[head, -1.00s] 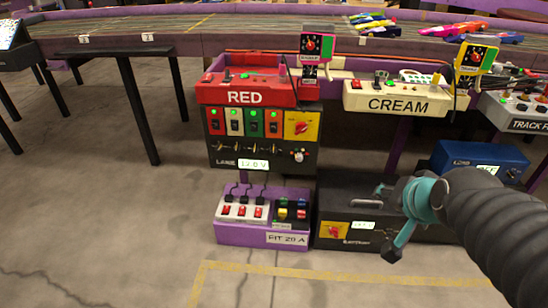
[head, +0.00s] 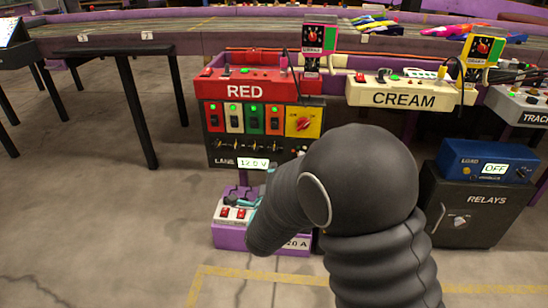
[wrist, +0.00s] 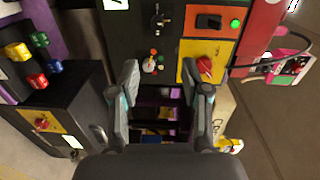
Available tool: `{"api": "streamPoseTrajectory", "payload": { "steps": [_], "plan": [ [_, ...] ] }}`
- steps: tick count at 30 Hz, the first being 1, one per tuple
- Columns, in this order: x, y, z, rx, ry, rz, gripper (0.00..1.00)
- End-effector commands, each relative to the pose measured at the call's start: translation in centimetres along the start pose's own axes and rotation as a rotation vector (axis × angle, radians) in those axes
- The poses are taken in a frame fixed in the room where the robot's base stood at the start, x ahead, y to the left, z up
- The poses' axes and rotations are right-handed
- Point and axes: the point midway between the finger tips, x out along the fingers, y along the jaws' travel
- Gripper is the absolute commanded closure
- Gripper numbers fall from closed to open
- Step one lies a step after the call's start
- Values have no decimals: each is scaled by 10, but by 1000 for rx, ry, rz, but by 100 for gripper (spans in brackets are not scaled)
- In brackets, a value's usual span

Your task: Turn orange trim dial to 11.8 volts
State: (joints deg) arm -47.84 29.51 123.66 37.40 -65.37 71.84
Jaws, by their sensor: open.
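The panel's white display (head: 253,163) reads 12.0 V. In the wrist view the dial (wrist: 205,66) shows just past the right finger, apart from it. My gripper (wrist: 167,88) is open and empty. In the head view my arm hides most of the gripper; a teal part of it shows by the purple box's top. A second orange-red knob (wrist: 42,124) on a yellow plate shows at lower left in the wrist view.
The purple box (head: 228,242) with red switches stands below the panel. The CREAM box (head: 408,95) is to the right. A blue load box (head: 485,162), reading OFF, sits on the black RELAYS cabinet (head: 483,213).

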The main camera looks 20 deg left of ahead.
Motion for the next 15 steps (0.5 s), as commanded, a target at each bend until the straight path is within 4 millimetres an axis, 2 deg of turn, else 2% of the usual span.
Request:
{"api": "streamPoseTrajectory", "payload": {
  "steps": [2,8,15],
  "plan": [
    [-2,10,9,21,6,-23,53],
    [4,13,13,42,16,-47,53],
    [42,10,11,42,18,-48,53]
  ]
}}
